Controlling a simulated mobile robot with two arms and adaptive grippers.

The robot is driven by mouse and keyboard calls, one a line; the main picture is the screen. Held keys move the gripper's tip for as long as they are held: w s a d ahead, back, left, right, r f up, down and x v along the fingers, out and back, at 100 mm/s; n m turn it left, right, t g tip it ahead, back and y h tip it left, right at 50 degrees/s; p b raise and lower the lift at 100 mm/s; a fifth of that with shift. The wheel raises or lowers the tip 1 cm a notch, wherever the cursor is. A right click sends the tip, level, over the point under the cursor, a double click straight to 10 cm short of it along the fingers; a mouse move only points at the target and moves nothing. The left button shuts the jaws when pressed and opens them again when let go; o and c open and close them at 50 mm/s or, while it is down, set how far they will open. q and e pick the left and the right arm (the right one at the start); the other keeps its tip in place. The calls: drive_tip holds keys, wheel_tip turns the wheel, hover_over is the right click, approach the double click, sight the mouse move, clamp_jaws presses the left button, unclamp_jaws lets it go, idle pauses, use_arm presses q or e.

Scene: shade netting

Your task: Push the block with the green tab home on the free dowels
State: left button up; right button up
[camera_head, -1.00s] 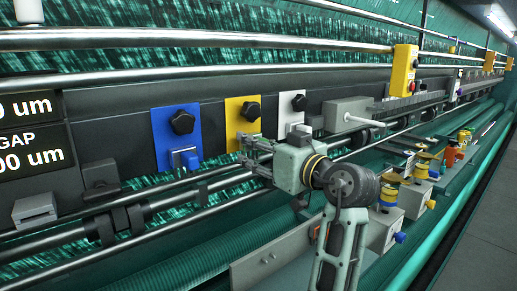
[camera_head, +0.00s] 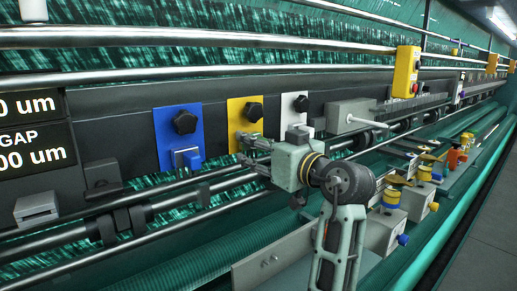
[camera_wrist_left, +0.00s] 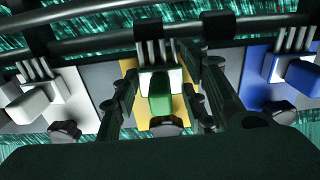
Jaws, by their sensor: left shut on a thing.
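The block with the green tab (camera_wrist_left: 160,92) shows in the middle of the left wrist view, in front of the yellow plate (camera_head: 244,119). My left gripper (camera_head: 250,153) is shut on this block, with fingers on both sides of it in the left wrist view (camera_wrist_left: 162,84). Several pale dowels (camera_wrist_left: 155,52) stand just beyond the block's far edge. I cannot tell how far the block sits on them. In the head view the gripper hides the block. My right gripper is not in view.
A blue-tabbed block (camera_head: 187,158) sits on the blue plate (camera_head: 166,131) to the left. A white-tabbed block (camera_wrist_left: 33,105) shows at the left of the wrist view. Dark knobs stick out of the plates. Metal rails (camera_head: 60,246) run below. Small grey boxes (camera_head: 388,228) stand at lower right.

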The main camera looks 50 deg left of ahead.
use_arm(q)
drive_tip(key=o, duration=1.2)
drive_tip(key=shift+a, duration=0.1)
drive_tip(key=shift+o, duration=0.2)
drive_tip(key=d, duration=0.7)
drive_tip(key=shift+s+d, duration=0.25)
drive_tip(key=shift+s, duration=0.1)
